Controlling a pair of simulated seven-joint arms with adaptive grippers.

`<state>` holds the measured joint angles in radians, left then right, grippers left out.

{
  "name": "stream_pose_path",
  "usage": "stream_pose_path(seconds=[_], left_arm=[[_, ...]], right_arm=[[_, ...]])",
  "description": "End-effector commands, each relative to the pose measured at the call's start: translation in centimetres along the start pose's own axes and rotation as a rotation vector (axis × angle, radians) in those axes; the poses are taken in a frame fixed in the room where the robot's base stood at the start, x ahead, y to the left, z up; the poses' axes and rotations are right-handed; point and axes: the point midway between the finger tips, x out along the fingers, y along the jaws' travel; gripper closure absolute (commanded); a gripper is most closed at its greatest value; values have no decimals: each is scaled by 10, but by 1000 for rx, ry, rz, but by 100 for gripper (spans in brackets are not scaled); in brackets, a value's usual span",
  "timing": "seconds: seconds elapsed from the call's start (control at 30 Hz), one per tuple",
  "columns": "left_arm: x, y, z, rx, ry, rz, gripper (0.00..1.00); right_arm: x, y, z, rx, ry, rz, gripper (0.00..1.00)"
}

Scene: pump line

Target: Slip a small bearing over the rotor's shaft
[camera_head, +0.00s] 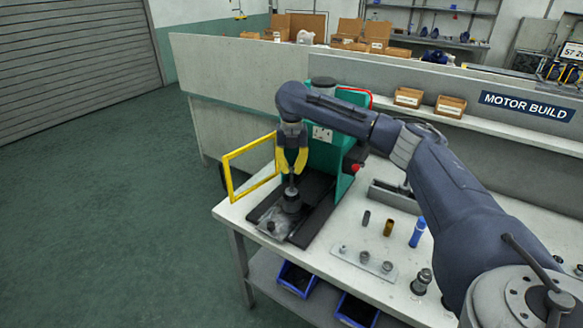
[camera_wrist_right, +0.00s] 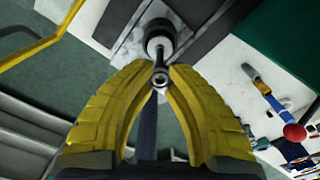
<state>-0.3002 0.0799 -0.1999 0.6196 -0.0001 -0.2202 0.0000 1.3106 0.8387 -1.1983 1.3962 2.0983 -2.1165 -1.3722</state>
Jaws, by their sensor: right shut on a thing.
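My right gripper (camera_head: 292,172) has yellow fingers and points down beside the green press. In the right wrist view its fingertips (camera_wrist_right: 160,76) are shut on a small ring-shaped bearing (camera_wrist_right: 159,80). The rotor (camera_head: 291,201) stands upright on the press's base, directly below the fingers, with its thin shaft pointing up at them. In the right wrist view the rotor (camera_wrist_right: 158,34) lies just beyond the bearing, and the shaft runs towards it. The bearing looks close to in line with the shaft; I cannot tell whether it is around the shaft's tip. My left gripper is not in view.
The green press (camera_head: 340,160) has a red-knobbed lever (camera_head: 355,168) and an open yellow guard frame (camera_head: 229,178) close to the gripper. A pale plate with small parts (camera_head: 364,263), a blue bottle-like item (camera_head: 417,232) and small cylinders stand to the right on the bench.

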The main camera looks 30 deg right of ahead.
Motion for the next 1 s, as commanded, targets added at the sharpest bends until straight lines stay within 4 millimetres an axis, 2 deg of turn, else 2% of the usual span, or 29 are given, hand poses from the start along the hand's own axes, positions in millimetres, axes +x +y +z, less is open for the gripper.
stream_pose_path(seconds=[1.0], left_arm=[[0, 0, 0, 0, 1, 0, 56]], right_arm=[[11, 0, 0, 0, 0, 0, 100]])
